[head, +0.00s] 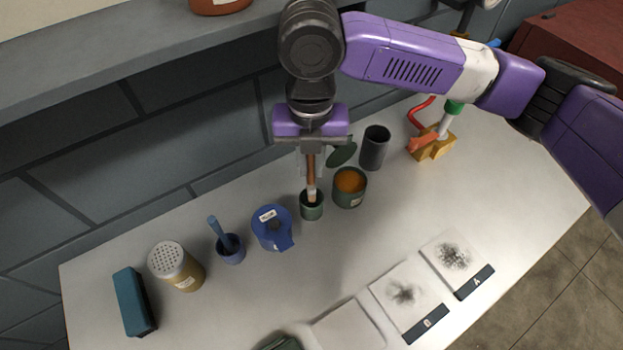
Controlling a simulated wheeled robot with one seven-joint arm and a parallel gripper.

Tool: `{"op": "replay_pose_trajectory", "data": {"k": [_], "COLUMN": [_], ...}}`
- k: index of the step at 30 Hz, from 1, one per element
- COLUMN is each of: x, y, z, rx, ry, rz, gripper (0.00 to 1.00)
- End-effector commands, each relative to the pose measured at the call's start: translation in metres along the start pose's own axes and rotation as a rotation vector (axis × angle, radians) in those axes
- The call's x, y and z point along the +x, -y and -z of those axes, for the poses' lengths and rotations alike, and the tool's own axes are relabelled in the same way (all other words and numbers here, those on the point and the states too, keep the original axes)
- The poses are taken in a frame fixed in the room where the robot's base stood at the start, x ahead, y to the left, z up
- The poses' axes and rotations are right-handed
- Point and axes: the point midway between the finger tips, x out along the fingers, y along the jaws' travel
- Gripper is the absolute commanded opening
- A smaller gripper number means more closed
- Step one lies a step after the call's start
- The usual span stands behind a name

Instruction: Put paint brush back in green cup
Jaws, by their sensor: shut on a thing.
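The paint brush (311,177) hangs upright below my gripper (311,152), with a brown handle and a paler lower end. My gripper is shut on the upper part of the brush. The small green cup (312,211) stands on the table directly under it. The brush's lower end shows at the cup's mouth; I cannot tell how deep inside it is. The gripper is above the cup and apart from it.
A larger green can with orange contents (349,188) stands close right of the cup, with a dark grey cup (375,148) behind. Cards (408,297) lie in front. The white table (225,310) has free room at front left.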

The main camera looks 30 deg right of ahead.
Motion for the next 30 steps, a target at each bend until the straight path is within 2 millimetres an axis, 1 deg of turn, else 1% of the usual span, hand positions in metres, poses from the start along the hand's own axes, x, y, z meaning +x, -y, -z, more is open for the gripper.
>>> {"op": "replay_pose_trajectory", "data": {"k": [1,3,6,11,18,24,25,27,28,30], "x": [0.009,0.02,0.03,0.04,0.068,0.072,0.072,0.072,0.072,0.072], "y": [0.001,0.001,0.001,0.001,0.002,0.001,0.001,0.001,0.001,0.001], "z": [0.001,0.002,0.002,0.002,0.002,0.002,0.003,0.003,0.003,0.002], "rx": [0.001,0.0,0.001,0.0,0.001,0.0,0.0,0.0,0.0,0.0], "ry": [-0.004,-0.003,-0.002,-0.002,-0.002,-0.002,-0.002,-0.002,-0.002,-0.002], "rz": [0.003,0.002,0.001,0.0,0.002,0.001,0.002,0.001,0.001,0.001], "gripper": [0.0,0.0,0.0,0.0,0.0,0.0,0.2,0.34,0.38,0.38]}}
